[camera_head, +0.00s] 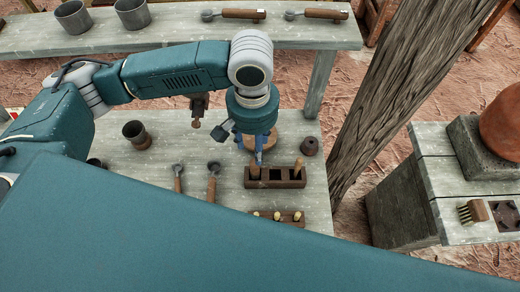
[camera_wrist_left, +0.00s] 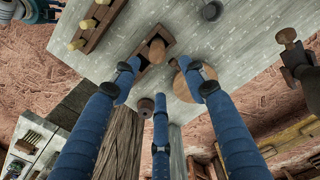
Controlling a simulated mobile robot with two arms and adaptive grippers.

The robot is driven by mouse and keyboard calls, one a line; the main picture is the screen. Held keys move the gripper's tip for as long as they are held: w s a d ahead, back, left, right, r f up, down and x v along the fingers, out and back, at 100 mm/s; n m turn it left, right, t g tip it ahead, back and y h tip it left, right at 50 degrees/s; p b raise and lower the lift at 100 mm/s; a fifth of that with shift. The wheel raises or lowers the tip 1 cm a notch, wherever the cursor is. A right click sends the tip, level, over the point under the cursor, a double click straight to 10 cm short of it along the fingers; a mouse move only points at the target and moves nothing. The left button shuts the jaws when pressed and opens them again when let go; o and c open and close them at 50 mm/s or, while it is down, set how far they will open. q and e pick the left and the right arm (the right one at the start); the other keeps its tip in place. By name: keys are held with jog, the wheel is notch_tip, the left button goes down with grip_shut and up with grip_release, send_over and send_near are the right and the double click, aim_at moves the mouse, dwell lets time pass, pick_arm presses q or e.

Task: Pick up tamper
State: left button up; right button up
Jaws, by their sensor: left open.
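A wooden-handled piece (camera_head: 255,170), which looks like the tamper, stands in the left slot of a dark wooden rack (camera_head: 285,184) on the near table. Its rounded wooden top also shows in the left wrist view (camera_wrist_left: 157,50), with the rack (camera_wrist_left: 171,40) around it. My left gripper (camera_head: 258,157) points down just above the rack's left end, its blue fingers spread and empty. In the left wrist view, its fingers (camera_wrist_left: 164,88) are apart, one fingertip close beside the wooden top. Whether they touch is unclear. My right gripper is not in view.
A round wooden piece (camera_wrist_left: 198,80) and a small dark conical piece (camera_head: 310,146) are close to the gripper. A second rack (camera_head: 280,216), two wooden-handled tools (camera_head: 213,182) and a dark cup (camera_head: 134,130) share the table. A thick post (camera_head: 390,85) rises at right.

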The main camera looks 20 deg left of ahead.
aim_at(255, 166)
pick_arm(q)
jog(key=f, duration=0.4)
jog(key=shift+s+p, duration=0.3)
jog(key=shift+s, duration=0.1)
jog(key=shift+f, duration=0.3)
notch_tip(255, 166, down, 5)
jog(key=shift+r+p, duration=0.1)
jog(key=shift+p, duration=0.9)
jog(key=shift+f, duration=0.45)
jog(key=shift+c, duration=0.2)
jog(key=c, duration=0.4)
grip_shut()
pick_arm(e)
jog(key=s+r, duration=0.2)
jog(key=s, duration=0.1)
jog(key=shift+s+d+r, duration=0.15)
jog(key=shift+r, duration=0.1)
